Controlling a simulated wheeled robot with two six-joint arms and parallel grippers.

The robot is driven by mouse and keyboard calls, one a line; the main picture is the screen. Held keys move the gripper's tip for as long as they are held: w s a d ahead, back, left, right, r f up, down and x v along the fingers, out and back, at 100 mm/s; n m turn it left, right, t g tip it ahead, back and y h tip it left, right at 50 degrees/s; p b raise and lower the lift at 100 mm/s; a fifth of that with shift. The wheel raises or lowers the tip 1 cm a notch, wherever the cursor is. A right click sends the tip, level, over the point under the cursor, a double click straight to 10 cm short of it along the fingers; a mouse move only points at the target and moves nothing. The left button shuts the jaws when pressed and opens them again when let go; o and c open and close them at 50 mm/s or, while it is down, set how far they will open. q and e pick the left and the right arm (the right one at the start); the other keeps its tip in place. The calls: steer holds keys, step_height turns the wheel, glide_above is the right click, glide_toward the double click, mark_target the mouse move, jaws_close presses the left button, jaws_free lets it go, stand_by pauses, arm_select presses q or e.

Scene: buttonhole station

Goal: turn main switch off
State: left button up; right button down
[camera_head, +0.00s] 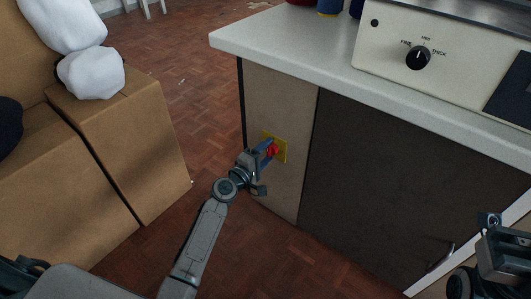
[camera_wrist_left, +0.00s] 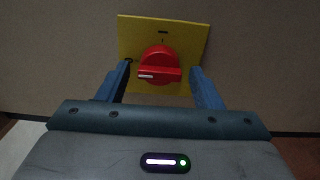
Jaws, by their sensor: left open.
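The main switch is a red rotary knob (camera_head: 272,150) on a yellow plate (camera_head: 281,144), fixed to the side panel of the cabinet. In the left wrist view the red knob (camera_wrist_left: 158,65) shows its grip bar lying about level, with a white mark at its left end; the yellow plate (camera_wrist_left: 190,38) is behind it. My left gripper (camera_head: 266,153) is open at the knob. In the left wrist view its two blue fingers (camera_wrist_left: 160,84) stand either side of the knob, with gaps visible. My right gripper (camera_head: 490,222) is at the right edge, its jaws too small to judge.
The cabinet has a pale worktop (camera_head: 300,50) and a dark door (camera_head: 385,185). A machine with a black dial (camera_head: 418,58) stands on top. Cardboard boxes (camera_head: 135,140) with white bundles (camera_head: 90,72) stand at the left. Wood floor (camera_head: 185,80) lies between.

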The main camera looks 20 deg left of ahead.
arm_select(q)
steer(key=shift+s, duration=0.15)
steer(key=v, duration=1)
steer(key=shift+s+p, duration=0.25)
steer(key=shift+p, duration=0.05)
steer(key=shift+a, duration=0.1)
